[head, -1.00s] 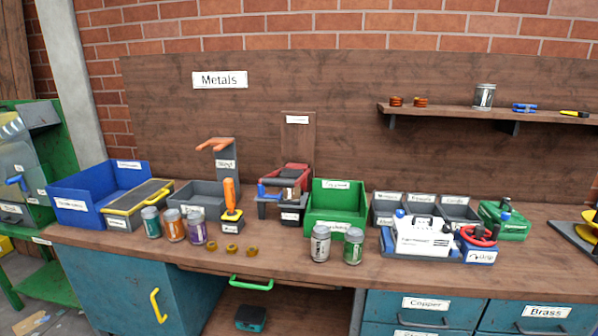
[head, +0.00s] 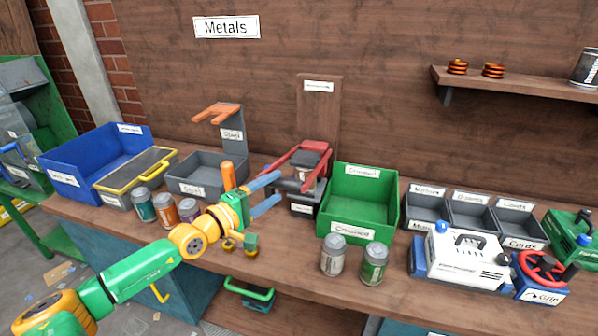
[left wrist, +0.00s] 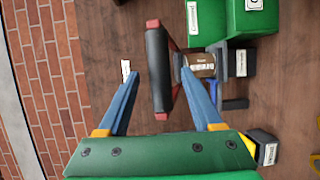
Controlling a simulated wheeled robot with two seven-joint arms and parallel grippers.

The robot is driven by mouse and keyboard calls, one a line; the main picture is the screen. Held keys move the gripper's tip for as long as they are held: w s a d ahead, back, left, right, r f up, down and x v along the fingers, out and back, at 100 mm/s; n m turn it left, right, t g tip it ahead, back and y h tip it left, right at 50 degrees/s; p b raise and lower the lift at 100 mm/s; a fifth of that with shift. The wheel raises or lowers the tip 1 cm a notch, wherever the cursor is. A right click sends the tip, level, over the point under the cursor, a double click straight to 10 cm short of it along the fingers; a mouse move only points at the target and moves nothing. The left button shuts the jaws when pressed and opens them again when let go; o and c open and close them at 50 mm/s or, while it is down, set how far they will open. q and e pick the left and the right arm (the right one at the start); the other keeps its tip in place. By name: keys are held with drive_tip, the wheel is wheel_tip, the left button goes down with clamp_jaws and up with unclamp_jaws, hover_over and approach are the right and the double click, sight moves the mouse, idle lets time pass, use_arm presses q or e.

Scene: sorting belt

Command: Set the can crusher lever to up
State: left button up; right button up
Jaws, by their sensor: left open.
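The can crusher (head: 304,207) stands on the bench between the grey bin and the green bin. Its red lever (head: 318,148) slopes forward and down toward the bench front. In the left wrist view the lever's black handle bar (left wrist: 158,68) with red ends lies across the gap between my fingers. A brown labelled can (left wrist: 201,66) shows inside the crusher beyond the bar. My left gripper (head: 279,190) is open, its blue fingers pointing at the crusher from the front left; it also shows in the left wrist view (left wrist: 158,76). Finger contact with the bar cannot be told. My right gripper is out of view.
The green bin (head: 358,231) stands close right of the crusher, and the grey bin (head: 198,190) with an orange-topped post stands left. Several cans, including a green one (head: 374,264), line the bench front. A wooden panel (head: 318,110) rises behind the crusher.

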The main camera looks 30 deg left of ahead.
use_arm(q)
drive_tip(key=shift+w+d, duration=0.1)
drive_tip(key=shift+w, duration=0.5)
drive_tip(key=w, duration=0.1)
drive_tip(key=w+b, duration=0.1)
drive_tip(key=w, duration=0.1)
drive_tip(key=w+b, duration=0.1)
drive_tip(key=w, duration=0.1)
drive_tip(key=shift+w+d+f, duration=0.15)
drive_tip(key=shift+d, duration=0.25)
clamp_jaws()
idle(0.7)
